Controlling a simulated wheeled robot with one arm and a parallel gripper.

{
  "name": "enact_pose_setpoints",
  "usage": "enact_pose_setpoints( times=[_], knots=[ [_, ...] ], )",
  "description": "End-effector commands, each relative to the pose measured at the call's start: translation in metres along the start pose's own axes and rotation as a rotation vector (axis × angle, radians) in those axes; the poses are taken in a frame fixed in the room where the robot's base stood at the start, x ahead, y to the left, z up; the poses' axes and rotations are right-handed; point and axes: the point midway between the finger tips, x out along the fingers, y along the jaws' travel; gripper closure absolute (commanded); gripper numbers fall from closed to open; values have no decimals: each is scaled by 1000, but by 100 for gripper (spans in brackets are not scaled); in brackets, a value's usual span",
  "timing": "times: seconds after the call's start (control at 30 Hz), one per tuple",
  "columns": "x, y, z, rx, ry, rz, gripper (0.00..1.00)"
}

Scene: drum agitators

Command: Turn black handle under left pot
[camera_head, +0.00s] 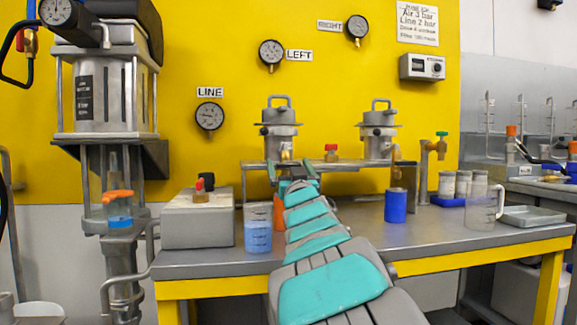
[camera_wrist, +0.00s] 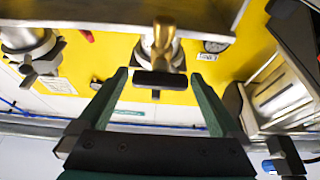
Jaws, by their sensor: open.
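The left pot (camera_head: 281,130) is a grey metal vessel with a top handle, on a raised shelf against the yellow panel. My gripper (camera_head: 291,170) is just below it, at the end of my outstretched arm. In the wrist view, my gripper (camera_wrist: 160,85) has its green fingers spread wide. The black handle (camera_wrist: 160,79) lies crosswise between the fingertips, with visible gaps on both sides. A brass valve body (camera_wrist: 163,40) joins the handle. In the head view, my gripper and arm hide the handle.
The right pot (camera_head: 378,131) stands on the same shelf (camera_head: 343,164). A blue-filled beaker (camera_head: 258,232), a grey box (camera_head: 197,220) and a blue container (camera_head: 396,206) stand on the bench below. A tall metal apparatus (camera_head: 104,95) is at left.

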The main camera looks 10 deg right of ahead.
Motion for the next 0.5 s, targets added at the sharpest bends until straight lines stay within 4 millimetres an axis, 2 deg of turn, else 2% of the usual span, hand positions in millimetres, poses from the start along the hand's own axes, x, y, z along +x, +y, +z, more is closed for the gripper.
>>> enact_pose_setpoints(
  times=[0.1, 0.37, 0.5],
  knots=[
    [7, 0, -1, 0, 2, 0, 0],
    [8, 0, -1, 0, 2, 0, 0],
    [8, 0, -1, 1, 2, 0, 14]
  ],
)
